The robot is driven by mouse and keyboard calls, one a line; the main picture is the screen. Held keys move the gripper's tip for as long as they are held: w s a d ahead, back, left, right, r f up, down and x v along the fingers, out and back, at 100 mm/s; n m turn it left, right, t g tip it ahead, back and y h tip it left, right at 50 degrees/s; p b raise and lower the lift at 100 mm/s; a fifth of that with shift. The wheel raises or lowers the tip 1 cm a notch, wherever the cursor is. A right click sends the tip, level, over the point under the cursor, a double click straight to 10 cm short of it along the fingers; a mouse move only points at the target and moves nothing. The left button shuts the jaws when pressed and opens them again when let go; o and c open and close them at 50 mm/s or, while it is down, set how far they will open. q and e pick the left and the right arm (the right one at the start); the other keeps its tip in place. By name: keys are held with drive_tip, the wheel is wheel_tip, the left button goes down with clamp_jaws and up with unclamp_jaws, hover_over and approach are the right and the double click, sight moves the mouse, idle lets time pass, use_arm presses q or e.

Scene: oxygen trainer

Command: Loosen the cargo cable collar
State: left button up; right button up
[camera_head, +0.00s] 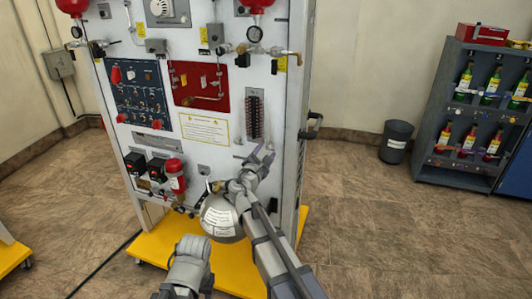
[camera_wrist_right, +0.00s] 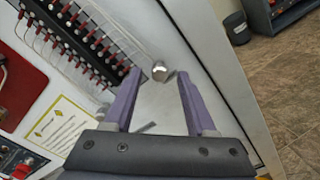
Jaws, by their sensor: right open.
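My right gripper (camera_head: 259,154) is at the lower right of the white trainer panel, its two purple fingers pointing at the panel. In the right wrist view the gripper (camera_wrist_right: 159,76) is open. A small round silver fitting (camera_wrist_right: 160,70) shows between the fingertips, with a gap on either side; it looks untouched. I cannot tell for sure whether this fitting is the cargo cable collar; no label on it can be read. In the head view the fitting is too small to make out near the gripper. My left gripper is not in view.
A dark strip with rows of red-and-metal parts (camera_wrist_right: 85,30) is left of the fingers. A red cylinder (camera_head: 174,176) and labelled round vessel (camera_head: 221,216) are lower on the panel. The yellow base (camera_head: 160,243) juts out below.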

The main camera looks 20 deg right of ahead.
drive_tip(key=v, duration=0.7)
drive_tip(key=shift+s+a, duration=0.25)
drive_tip(key=shift+s, duration=0.1)
drive_tip(key=s+f+m+g+y, duration=0.2)
drive_tip(key=s+f+m+g, duration=0.5)
drive_tip(key=s+f+m, duration=0.4)
drive_tip(key=s+a+f+m+g+y, duration=0.35)
drive_tip(key=s+a+f, duration=0.2)
drive_tip(key=s, duration=0.35)
drive_tip(key=s+a+f+m+g+y, duration=0.2)
drive_tip(key=s+a+f+g+y, duration=0.1)
drive_tip(key=s+a+f+g, duration=0.4)
wheel_tip(320, 180, up, 19)
drive_tip(key=s+t+p, duration=0.1)
drive_tip(key=t+p, duration=0.1)
drive_tip(key=p, duration=1.5)
drive_tip(key=shift+s+d+p, duration=0.3)
drive_tip(key=shift+s+d, duration=0.05)
drive_tip(key=shift+d, duration=0.1)
